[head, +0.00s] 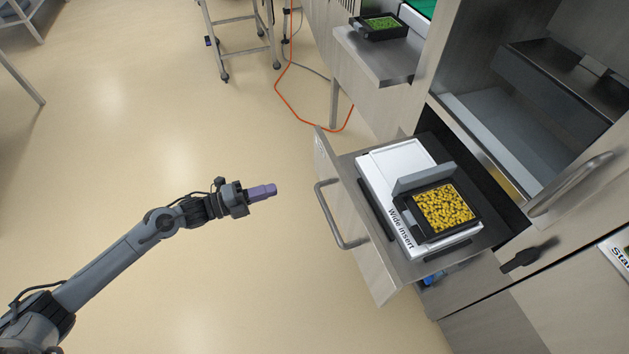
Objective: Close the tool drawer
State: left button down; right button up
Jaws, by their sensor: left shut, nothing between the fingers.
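The tool drawer (352,220) is pulled out of the steel machine at the right of the head view. Its front panel faces left and carries a bar handle (328,215). Inside lies a white plate marked "Wide insert" (392,163), with a black tray of yellow pieces (443,208) on top and a grey flap standing beside the tray. My left gripper (272,190) is shut and empty, pointing right over the floor, with a gap between its fingertips and the handle. My right gripper is not in view.
The machine's open chamber (540,110) lies above and right of the drawer, with a curved handle (570,184) beside it. A shelf (379,58) holds a tray of green pieces (382,26). An orange cable (287,100) runs along the floor. The floor left of the drawer is clear.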

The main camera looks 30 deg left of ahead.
aim_at(326, 174)
pick_arm(q)
jog(key=b+x, duration=0.3)
jog(key=x, duration=0.9)
jog(key=shift+w+d+b, duration=0.2)
jog(key=shift+d+b, duration=0.05)
jog(key=shift+b, duration=0.15)
jog(key=shift+w+d, duration=0.35)
jog(key=shift+w, duration=0.05)
